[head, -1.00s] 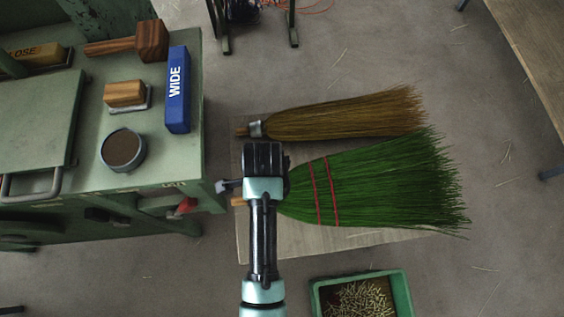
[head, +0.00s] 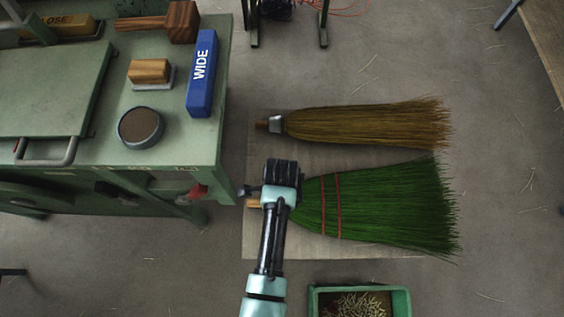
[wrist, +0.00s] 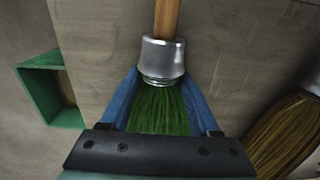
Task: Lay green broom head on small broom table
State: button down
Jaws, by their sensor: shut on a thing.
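The green broom head (head: 385,205) has two red bands and a wooden handle stub. It lies flat over the small broom table (head: 262,238), bristles pointing right. My gripper (head: 282,185) is at its narrow left end. In the wrist view my gripper (wrist: 160,88) has its blue fingers on both sides of the green bristles (wrist: 158,112), just below the metal collar (wrist: 162,58). The head is level above or on the pale tabletop (wrist: 100,35); I cannot tell whether it touches.
A tan broom head (head: 365,124) lies on the same table, just above the green one in the head view. A green bin (head: 402,300) of clippings stands below. The green machine bench (head: 190,150), with a blue WIDE block (head: 202,75), is at left.

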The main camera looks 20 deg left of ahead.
jog(key=shift+c, duration=0.6)
grip_release()
jog(key=shift+f, duration=0.1)
notch_tip(320, 180, up, 12)
jog(key=p, duration=0.3)
jog(key=w+r+n+t+y, duration=0.1)
jog(key=w+r+n+t, duration=0.5)
jog(key=w+r, duration=1)
jog(key=w+d+r+n+t, duration=0.1)
jog(key=w+r+t, duration=0.25)
jog(key=r, duration=0.65)
jog(key=w+d+r+n+t, duration=0.15)
jog(key=r+t, duration=0.35)
jog(key=r, duration=0.5)
notch_tip(320, 180, up, 20)
jog(key=s+d+n+t, duration=0.2)
jog(key=s+n+t, duration=0.1)
jog(key=t, duration=0.4)
jog(key=s+d+r+n+t+h, duration=0.1)
jog(key=s+d+r+n+t, duration=0.1)
jog(key=s+r+t, duration=0.4)
jog(key=s+r, duration=0.4)
jog(key=r, duration=0.4)
jog(key=shift+s+d+r+n, duration=0.15)
jog(key=shift+s+d+n, duration=0.05)
jog(key=shift+s+n, duration=0.2)
